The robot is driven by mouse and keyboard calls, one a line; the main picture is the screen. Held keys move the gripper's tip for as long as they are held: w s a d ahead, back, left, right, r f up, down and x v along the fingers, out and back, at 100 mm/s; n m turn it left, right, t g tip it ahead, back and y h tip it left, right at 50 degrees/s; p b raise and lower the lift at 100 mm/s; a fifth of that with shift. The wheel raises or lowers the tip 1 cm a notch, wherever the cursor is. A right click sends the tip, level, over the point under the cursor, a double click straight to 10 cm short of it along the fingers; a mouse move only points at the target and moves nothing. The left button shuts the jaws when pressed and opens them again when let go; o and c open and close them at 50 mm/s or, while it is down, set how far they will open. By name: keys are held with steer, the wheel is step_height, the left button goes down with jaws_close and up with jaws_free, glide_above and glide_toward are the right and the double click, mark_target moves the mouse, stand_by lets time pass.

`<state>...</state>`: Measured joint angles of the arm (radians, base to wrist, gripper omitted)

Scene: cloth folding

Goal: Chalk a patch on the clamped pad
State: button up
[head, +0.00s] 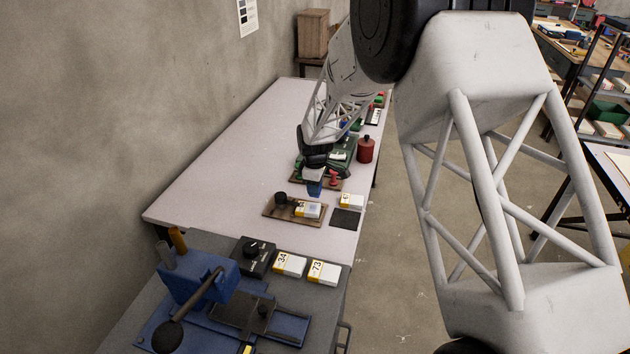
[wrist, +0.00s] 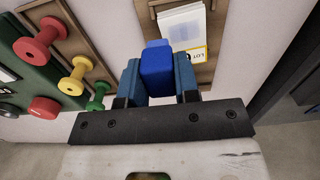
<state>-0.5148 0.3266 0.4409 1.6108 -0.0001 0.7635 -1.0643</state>
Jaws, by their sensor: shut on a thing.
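My gripper (head: 314,179) is shut on a blue chalk block (head: 315,189) and holds it above the table. In the wrist view the blue block (wrist: 156,68) sits between the two blue fingers (wrist: 158,80). The clamped pad (head: 307,211) is white with a yellow label and lies on a wooden board with a dark round knob (head: 281,198). In the wrist view the pad (wrist: 182,24) lies just beyond the block and carries a pale bluish patch. The block partly hides its near end. I cannot tell whether block and pad touch.
Another white pad (head: 352,200) and a dark mat (head: 345,219) lie right of the board. A rack with red, yellow and green knobs (wrist: 77,67) is close on the left in the wrist view. A red canister (head: 366,149) stands near the table edge. The table's left side is clear.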

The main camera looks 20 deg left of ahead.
steer(key=shift+f, duration=0.85)
steer(key=shift+s+f, duration=0.5)
steer(key=shift+f, duration=0.05)
steer(key=shift+c, duration=0.2)
steer(key=shift+s+d, duration=0.15)
steer(key=shift+s, duration=1.1)
steer(key=shift+s+d, duration=0.1)
steer(key=shift+s, duration=1.1)
steer(key=shift+w+a+f, duration=0.1)
steer(key=shift+w, duration=1.1)
steer(key=shift+w+a, duration=0.1)
steer(key=shift+w, duration=1.1)
steer(key=shift+w+a+r, duration=0.1)
steer(key=shift+w+r, duration=0.15)
steer(key=shift+w, duration=0.35)
steer(key=shift+r, duration=3.85)
steer(key=shift+s+f, duration=0.1)
steer(key=shift+s, duration=0.05)
steer(key=s+d+f, duration=0.1)
steer(key=s+d, duration=0.1)
steer(key=s+d+f, duration=0.4)
steer(key=d, duration=0.1)
steer(key=shift+s+f, duration=0.25)
steer(key=shift+s, duration=0.15)
